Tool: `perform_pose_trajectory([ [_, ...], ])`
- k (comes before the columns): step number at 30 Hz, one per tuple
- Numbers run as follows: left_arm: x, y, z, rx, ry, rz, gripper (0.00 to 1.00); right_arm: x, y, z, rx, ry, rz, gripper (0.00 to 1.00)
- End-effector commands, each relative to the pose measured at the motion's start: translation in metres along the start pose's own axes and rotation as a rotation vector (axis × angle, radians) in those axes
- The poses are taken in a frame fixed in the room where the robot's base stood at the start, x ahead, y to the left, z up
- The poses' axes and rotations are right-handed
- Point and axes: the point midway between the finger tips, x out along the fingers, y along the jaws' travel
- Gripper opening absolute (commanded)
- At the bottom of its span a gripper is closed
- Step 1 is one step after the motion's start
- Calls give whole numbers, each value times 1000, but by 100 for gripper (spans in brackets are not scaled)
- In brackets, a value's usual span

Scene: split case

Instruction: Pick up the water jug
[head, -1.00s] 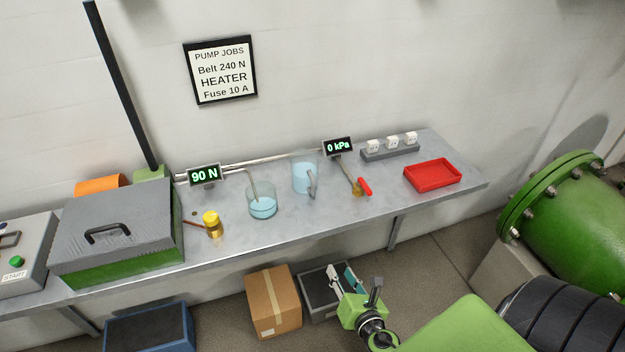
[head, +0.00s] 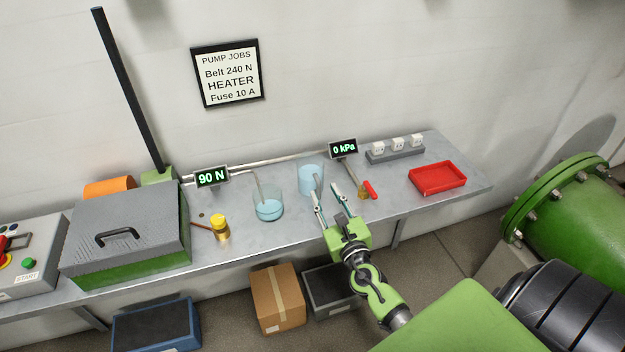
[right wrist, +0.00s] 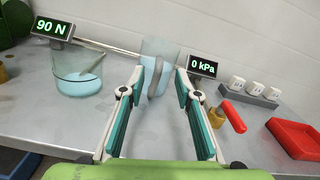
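The water jug (head: 309,178) is a clear vessel with pale blue water, upright on the grey bench near the wall. My right gripper (head: 326,190) is open, with its fingers pointing at the jug from the front. In the right wrist view the jug (right wrist: 158,62) stands beyond and between the open fingertips (right wrist: 158,82), its handle facing me. No grip on it shows, and the gap between fingers and jug is hard to judge. A wider glass beaker (head: 268,209) of blue water with a tube in it stands left of the jug. My left gripper is not in view.
A brass valve with a red handle (head: 369,189) sits just right of the jug, below the 0 kPa display (head: 343,149). A red tray (head: 438,178) and white fuses (head: 398,145) are further right. A yellow-capped bottle (head: 220,228) and a grey-lidded case (head: 127,232) stand left.

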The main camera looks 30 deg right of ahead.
Motion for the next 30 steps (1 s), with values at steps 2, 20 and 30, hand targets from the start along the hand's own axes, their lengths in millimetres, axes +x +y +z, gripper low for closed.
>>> perform_pose_trajectory([
  [2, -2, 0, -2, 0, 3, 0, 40, 6, 0, 1, 0, 0, 0, 30],
  [20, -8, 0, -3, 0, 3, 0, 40, 52, 2, 0, 1, 1, 0, 30],
  [30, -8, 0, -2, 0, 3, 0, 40, 53, 2, 2, 1, -2, -1, 0],
])
